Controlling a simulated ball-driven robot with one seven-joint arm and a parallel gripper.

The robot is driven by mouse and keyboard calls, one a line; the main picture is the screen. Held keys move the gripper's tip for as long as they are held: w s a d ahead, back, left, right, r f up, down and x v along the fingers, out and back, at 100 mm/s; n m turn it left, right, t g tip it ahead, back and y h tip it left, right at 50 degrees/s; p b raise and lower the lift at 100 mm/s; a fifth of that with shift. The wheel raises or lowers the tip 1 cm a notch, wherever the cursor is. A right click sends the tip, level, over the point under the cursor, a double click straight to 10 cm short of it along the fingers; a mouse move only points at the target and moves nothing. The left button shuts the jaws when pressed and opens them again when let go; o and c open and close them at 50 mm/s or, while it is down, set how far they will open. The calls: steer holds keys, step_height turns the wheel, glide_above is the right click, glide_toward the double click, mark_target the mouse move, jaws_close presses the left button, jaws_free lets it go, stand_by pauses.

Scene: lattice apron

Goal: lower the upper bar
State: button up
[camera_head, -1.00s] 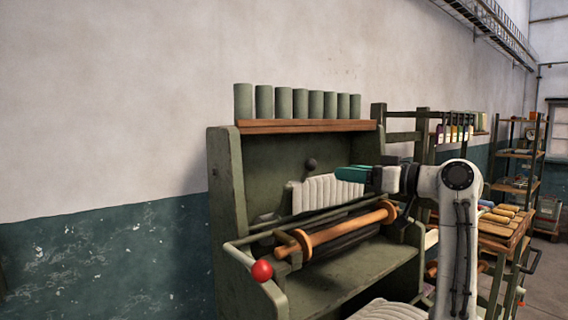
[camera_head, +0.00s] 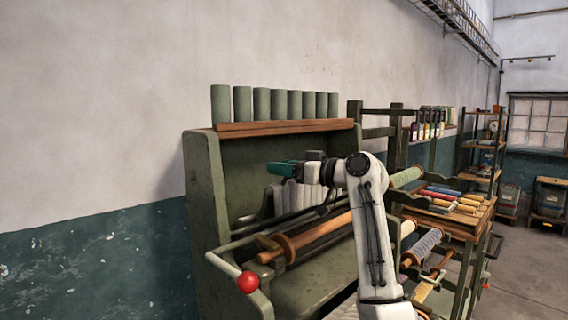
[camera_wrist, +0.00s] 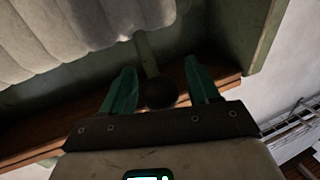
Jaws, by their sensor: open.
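A green machine (camera_head: 207,200) stands against the wall with a pale ribbed apron (camera_head: 288,195) inside it. A thin grey-green bar (camera_head: 262,233) crosses its front above a wooden roller (camera_head: 318,229); I cannot tell for certain whether this is the upper bar. A red ball (camera_head: 248,282) ends the lever at its left. My gripper (camera_head: 272,167) is open in front of the upper back panel. In the wrist view a dark round knob (camera_wrist: 160,92) on a green stem (camera_wrist: 147,55) appears between the open teal fingers (camera_wrist: 160,66); whether they touch it is unclear.
A wooden shelf (camera_head: 280,129) with several green cylinders (camera_head: 262,103) tops the machine. The ribbed apron (camera_wrist: 60,35) lies close to my gripper in the wrist view.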

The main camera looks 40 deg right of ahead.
steer(key=shift+w+a, duration=0.1)
steer(key=shift+w, duration=0.1)
jaws_close()
stand_by(0.6)
